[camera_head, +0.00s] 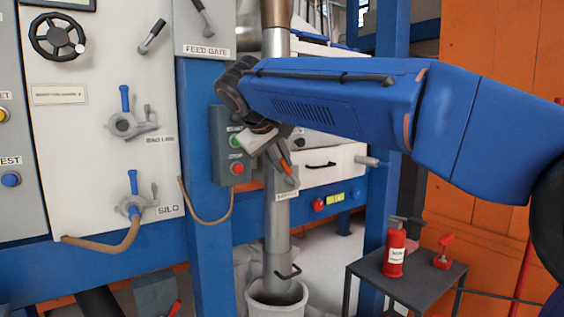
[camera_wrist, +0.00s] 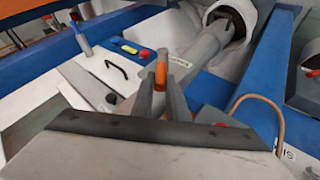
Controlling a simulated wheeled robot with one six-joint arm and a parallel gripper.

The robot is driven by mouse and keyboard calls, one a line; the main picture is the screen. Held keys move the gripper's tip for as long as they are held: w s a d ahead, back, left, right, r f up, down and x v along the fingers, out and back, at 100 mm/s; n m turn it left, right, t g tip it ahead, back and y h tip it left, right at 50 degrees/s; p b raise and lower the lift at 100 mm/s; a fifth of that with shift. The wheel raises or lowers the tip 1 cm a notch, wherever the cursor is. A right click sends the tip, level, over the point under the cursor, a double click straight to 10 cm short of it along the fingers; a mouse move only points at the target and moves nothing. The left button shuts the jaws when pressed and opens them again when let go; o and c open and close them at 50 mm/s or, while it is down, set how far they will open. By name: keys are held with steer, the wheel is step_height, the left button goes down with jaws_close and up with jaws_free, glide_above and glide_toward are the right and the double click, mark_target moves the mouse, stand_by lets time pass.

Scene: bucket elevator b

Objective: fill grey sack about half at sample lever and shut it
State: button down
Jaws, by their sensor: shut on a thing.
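My gripper (camera_head: 283,166) is in front of the grey vertical pipe, just above a label that is hard to read. In the wrist view my gripper (camera_wrist: 161,78) has its two grey fingers closed on an orange lever handle (camera_wrist: 161,66), which also shows as the orange lever (camera_head: 285,170) in the head view. The pale grey sack (camera_head: 258,308) hangs open-mouthed around the lower end of the pipe (camera_head: 277,240). Its round rim (camera_wrist: 262,14) shows at the top of the wrist view. I cannot see the fill level inside.
A start and stop button box (camera_head: 236,168) is just left of my gripper. A white drawer front (camera_head: 325,163) is to the right. A dark side table (camera_head: 410,284) at lower right carries a red fire extinguisher (camera_head: 395,251). Levers and a handwheel (camera_head: 57,38) are on the left panel.

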steer(key=c, duration=1.7)
jaws_free()
steer(key=shift+s+a, duration=0.1)
steer(key=v, duration=1.7)
